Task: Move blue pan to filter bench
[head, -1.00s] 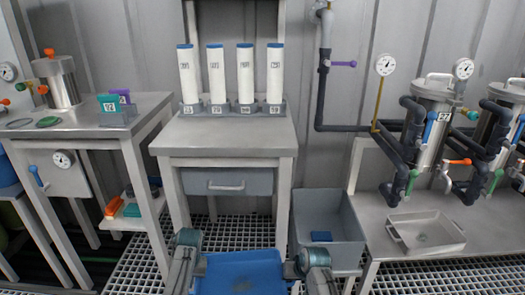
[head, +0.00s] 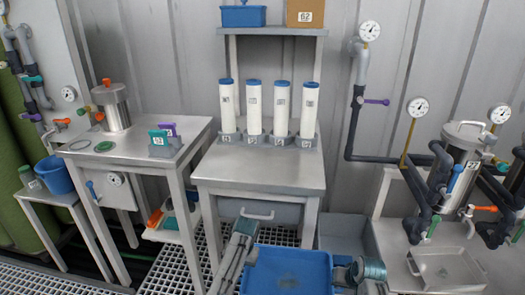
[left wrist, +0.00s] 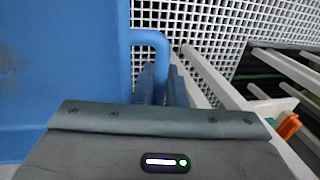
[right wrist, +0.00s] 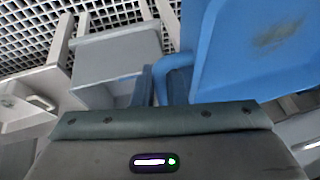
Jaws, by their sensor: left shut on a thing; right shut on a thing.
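The blue pan (head: 290,272) is held between my two grippers at the bottom of the head view, in front of the filter bench (head: 258,172). My left gripper (left wrist: 163,85) is shut on the pan's handle at its left side, and the handle loop shows in the left wrist view. My right gripper (right wrist: 160,85) is shut on the handle at its right side. A dark smudge marks the pan's floor in the right wrist view. The bench top is clear in front, with several white filter cartridges (head: 253,107) upright in grey holders along its back.
A side table (head: 140,135) with a steel pot and teal and purple blocks stands left. A grey bin (head: 342,228) sits right of the bench, partly hidden. Further right, a steel bench holds a shallow metal tray (head: 448,270), piping and vessels.

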